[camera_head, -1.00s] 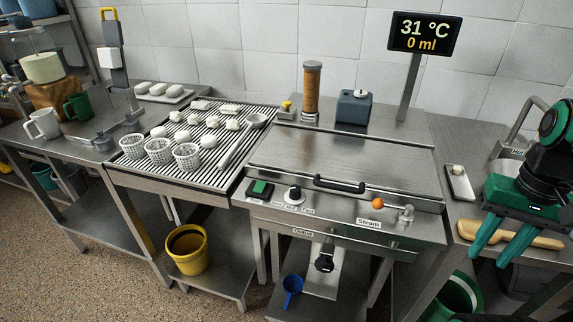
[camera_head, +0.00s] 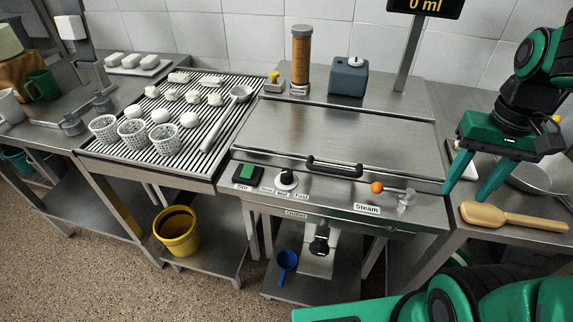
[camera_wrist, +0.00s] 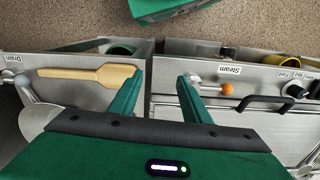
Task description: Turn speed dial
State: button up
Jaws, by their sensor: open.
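The speed dial (camera_head: 287,178) is a white knob with a dark top on the front panel of the steel cooker. It sits between the green Stir switch (camera_head: 245,171) and the orange-knobbed Steam lever (camera_head: 378,188). In the wrist view the dial (camera_wrist: 294,90) shows at the far right. My gripper (camera_head: 466,194) is open and empty, with its green fingers pointing down near the cooker's right edge, well to the right of the dial. In the wrist view the two fingers (camera_wrist: 160,100) are spread apart, with the Steam lever just beyond the right one.
A black lid handle (camera_head: 335,166) sits above the panel, between the dial and my gripper. A wooden paddle (camera_head: 510,217) lies on the right counter. White perforated baskets (camera_head: 134,134) stand on the slatted rack at left. A yellow bucket (camera_head: 177,232) stands below.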

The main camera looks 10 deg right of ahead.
jog(key=w+a+r+n, duration=0.2)
jog(key=w+a+n, duration=0.1)
jog(key=w+a, duration=0.35)
jog(key=n, duration=0.7)
send_over(287, 171)
notch_tip(287, 171, down, 10)
jog(key=shift+s+r, duration=0.1)
jog(key=shift+s, duration=0.05)
jog(key=c, duration=1)
